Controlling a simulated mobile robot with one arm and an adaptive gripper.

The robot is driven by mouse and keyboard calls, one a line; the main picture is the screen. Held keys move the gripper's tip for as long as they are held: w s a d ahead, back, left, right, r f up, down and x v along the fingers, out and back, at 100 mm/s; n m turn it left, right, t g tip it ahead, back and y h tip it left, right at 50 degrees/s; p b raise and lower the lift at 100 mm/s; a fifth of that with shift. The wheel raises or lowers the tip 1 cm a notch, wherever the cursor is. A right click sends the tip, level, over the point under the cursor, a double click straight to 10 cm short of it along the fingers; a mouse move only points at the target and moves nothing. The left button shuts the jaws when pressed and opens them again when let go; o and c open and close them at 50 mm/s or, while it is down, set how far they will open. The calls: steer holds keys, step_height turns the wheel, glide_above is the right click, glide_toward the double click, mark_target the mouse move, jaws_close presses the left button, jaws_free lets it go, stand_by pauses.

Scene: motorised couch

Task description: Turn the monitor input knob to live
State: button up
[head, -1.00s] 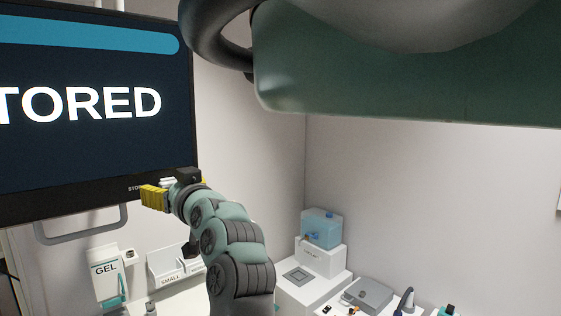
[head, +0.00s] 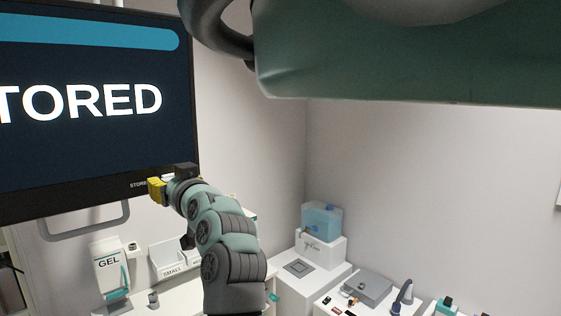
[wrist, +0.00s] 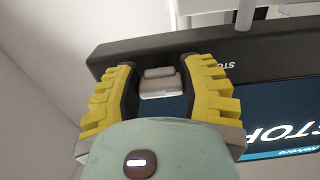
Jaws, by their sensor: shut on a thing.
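The monitor (head: 90,160) fills the upper left of the head view, with a dark screen that reads "TORED" at the picture's edge. Its lower bezel carries a small "STORED" label (head: 139,185). My gripper (head: 157,190) is at the lower right of this bezel, beside the label. The knob's pointer does not show. In the head view the knob is hidden by my gripper.
A grey bar handle (head: 85,228) hangs below the monitor. A gel dispenser (head: 110,268) and a tray marked "SMALL" (head: 172,272) are below.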

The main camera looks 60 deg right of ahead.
steer(key=c, duration=0.4)
steer(key=shift+m, duration=0.3)
steer(key=m+b, duration=0.1)
steer(key=m, duration=0.2)
steer(key=shift+a+m, duration=0.1)
steer(key=shift+m, duration=0.2)
steer(key=m, duration=0.3)
steer(key=shift+s+r+m, duration=0.1)
steer(key=shift+r+m, duration=0.05)
steer(key=shift+m, duration=0.15)
steer(key=m, duration=0.3)
steer(key=m+p, duration=0.1)
steer(key=m, duration=0.1)
steer(key=shift+a+r, duration=0.1)
steer(key=shift+r, duration=0.15)
steer(key=shift+m+p, duration=0.8)
steer(key=shift+m, duration=1.7)
